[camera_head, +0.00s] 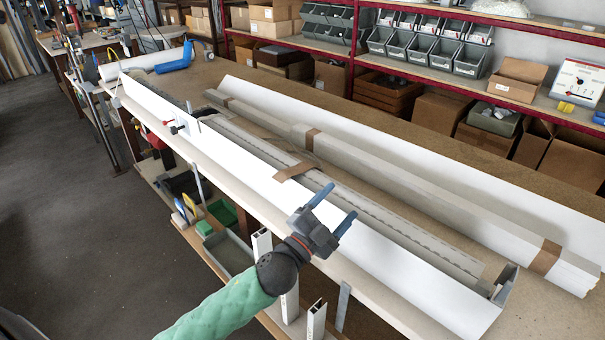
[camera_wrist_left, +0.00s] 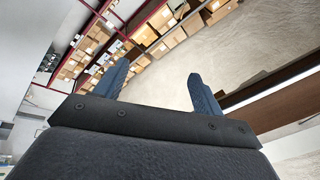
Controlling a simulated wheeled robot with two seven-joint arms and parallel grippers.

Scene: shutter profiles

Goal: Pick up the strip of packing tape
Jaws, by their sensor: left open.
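A brown strip of packing tape (camera_head: 297,171) lies across the grey slatted profile (camera_head: 390,222) in the long white channel on the bench. My left gripper (camera_head: 338,204) is open and empty, with blue fingers apart. It is over the front side of the channel, right of and nearer than the loose strip, not touching it. In the left wrist view the open fingers (camera_wrist_left: 157,88) show nothing between them. My right gripper is out of view.
The wooden bench (camera_head: 275,88) holds the long white channel (camera_head: 250,165). Red-framed shelves with grey bins (camera_head: 410,45) and cardboard boxes (camera_head: 520,78) stand behind. A blue tool (camera_head: 175,60) lies at the far left end. Upright white profiles (camera_head: 317,318) stand below the front edge.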

